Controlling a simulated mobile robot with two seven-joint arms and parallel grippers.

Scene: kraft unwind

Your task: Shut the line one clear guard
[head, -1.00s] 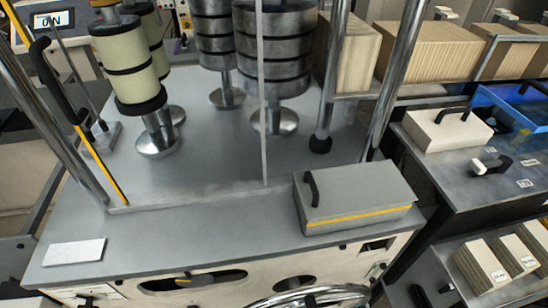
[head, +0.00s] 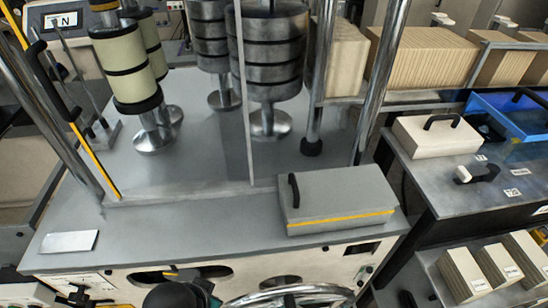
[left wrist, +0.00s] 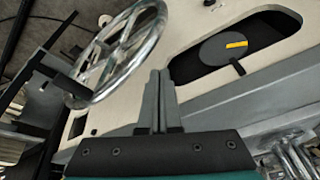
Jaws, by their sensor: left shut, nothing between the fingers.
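A clear guard with a yellow-striped edge (head: 88,160) and a long black handle (head: 52,82) stands at the left of the grey machine top in the head view. Its transparent pane is hard to make out, so I cannot tell how far it stands open. My left gripper shows as a dark shape (head: 176,295) at the bottom edge of the head view, low before the machine front and well below the handle. In the left wrist view its fingers (left wrist: 158,75) are shut and empty, pointing at the front panel. My right gripper is not in view.
Rollers (head: 130,70) and dark stacked discs (head: 272,50) stand behind the guard. A grey box (head: 335,200) with a black handle sits on the front ledge. A handwheel (left wrist: 125,50) and a slot opening (left wrist: 260,40) lie near my left gripper. A side bench (head: 450,180) stands right.

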